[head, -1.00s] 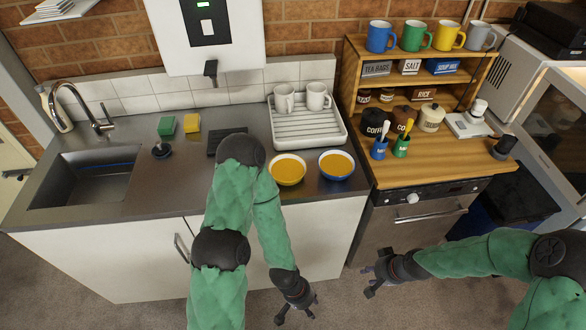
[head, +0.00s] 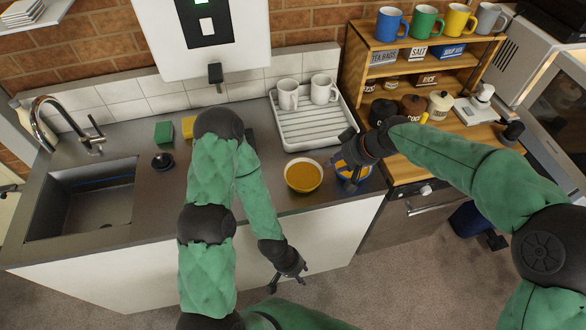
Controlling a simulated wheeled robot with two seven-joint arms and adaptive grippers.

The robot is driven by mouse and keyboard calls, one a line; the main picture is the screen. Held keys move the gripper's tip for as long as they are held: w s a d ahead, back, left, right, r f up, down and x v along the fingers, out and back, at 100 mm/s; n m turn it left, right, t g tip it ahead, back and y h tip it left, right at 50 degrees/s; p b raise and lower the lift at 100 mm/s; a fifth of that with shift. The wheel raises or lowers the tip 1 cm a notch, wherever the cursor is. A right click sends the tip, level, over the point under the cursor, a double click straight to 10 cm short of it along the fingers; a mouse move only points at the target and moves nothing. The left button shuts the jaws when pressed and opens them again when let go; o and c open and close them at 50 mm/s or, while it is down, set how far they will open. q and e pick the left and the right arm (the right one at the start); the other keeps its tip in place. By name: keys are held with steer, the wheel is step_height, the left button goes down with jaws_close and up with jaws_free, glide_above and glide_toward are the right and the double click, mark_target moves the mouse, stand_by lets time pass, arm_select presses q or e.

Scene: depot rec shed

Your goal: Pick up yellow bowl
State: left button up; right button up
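The yellow bowl (head: 303,187) stands upright on the steel counter, full of orange-yellow soup-like contents. A blue bowl (head: 366,173) with the same contents stands to its right, partly hidden by my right gripper. My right gripper (head: 347,174) is over the blue bowl, to the right of the yellow bowl, with its fingers spread and nothing visible between them. Whether it touches the blue bowl I cannot tell. My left gripper (head: 287,278) is open and empty, low in front of the counter and below the yellow bowl.
A white drying rack (head: 318,131) with two white mugs is behind the bowls. A sink (head: 84,205) is at the left. A wooden shelf (head: 388,69) with mugs, jars and labelled boxes stands at the back right. A green sponge (head: 163,132) lies near the wall.

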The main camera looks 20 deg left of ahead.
mark_target(321, 168)
steer(key=b+x, duration=0.1)
steer(key=x, duration=0.3)
steer(key=shift+f, duration=0.4)
steer(key=b+x, duration=0.1)
steer(key=x, duration=0.5)
steer(key=shift+w+a+r+b, duration=0.1)
steer(key=shift+w+b, duration=0.05)
steer(key=shift+b, duration=0.25)
jaws_close()
steer(key=shift+r, duration=0.1)
